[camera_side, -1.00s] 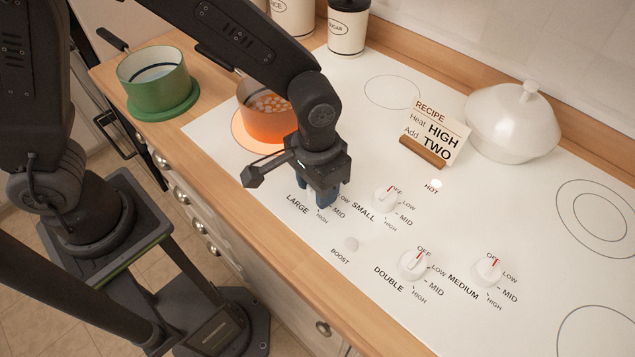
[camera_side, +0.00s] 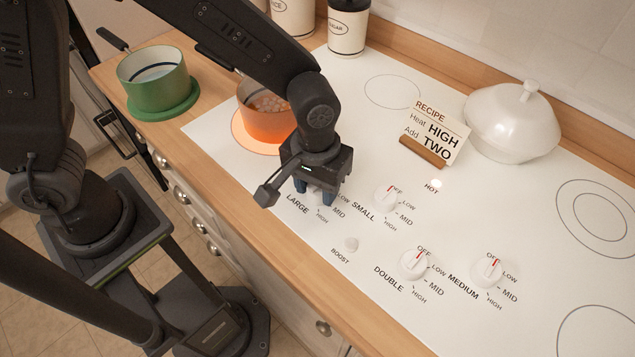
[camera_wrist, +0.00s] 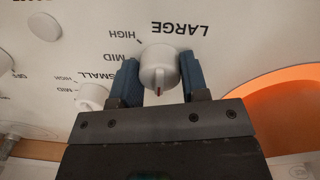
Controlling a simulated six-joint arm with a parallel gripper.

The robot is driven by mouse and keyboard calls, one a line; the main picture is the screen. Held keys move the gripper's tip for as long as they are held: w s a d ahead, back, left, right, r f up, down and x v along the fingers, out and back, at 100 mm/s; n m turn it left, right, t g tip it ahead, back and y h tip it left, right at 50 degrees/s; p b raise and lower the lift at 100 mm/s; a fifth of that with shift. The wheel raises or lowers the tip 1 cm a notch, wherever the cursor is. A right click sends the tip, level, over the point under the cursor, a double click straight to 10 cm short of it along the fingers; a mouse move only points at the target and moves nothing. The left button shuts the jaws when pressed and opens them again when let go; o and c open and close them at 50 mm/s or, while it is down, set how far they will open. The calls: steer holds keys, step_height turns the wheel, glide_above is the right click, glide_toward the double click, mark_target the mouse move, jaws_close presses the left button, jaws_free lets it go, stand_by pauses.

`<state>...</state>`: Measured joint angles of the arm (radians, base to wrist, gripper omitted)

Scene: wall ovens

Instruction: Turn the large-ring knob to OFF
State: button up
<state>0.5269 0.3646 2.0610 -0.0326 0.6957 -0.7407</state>
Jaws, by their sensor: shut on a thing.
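The large-ring knob (camera_wrist: 158,66) is white and round, with a red mark pointing down the wrist view toward my gripper's body. Upside-down LARGE, HIGH and MID print shows around it; the label under the red mark is hidden. My gripper (camera_wrist: 153,78) has one blue finger on each side of the knob and is shut on it. In the side view my gripper (camera_side: 314,194) is low over the panel and mostly hides this knob. The large ring (camera_side: 240,140) glows pale orange under an orange pot (camera_side: 262,122) holding round pieces.
The small (camera_side: 386,199), double (camera_side: 413,265) and medium (camera_side: 488,271) knobs stand nearby. A boost button (camera_side: 351,244) sits in front. A recipe card (camera_side: 436,133), white lidded dish (camera_side: 513,122) and green pot (camera_side: 155,82) stand around. The HOT light (camera_side: 436,184) is lit.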

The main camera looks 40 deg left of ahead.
steer(key=o, duration=0.9)
steer(key=shift+o, duration=0.2)
step_height(320, 180, up, 14)
steer(key=shift+a, duration=0.2)
steer(key=s+a+r+m+t, duration=0.1)
steer(key=s+a, duration=0.3)
steer(key=a, duration=0.5)
steer(key=s+a+r+m+t, duration=0.1)
steer(key=s+a+t, duration=0.3)
steer(key=a, duration=0.5)
steer(key=shift+s+r+m+t, duration=0.3)
steer(key=shift+s+r+m, duration=0.1)
steer(key=shift+s+r, duration=0.4)
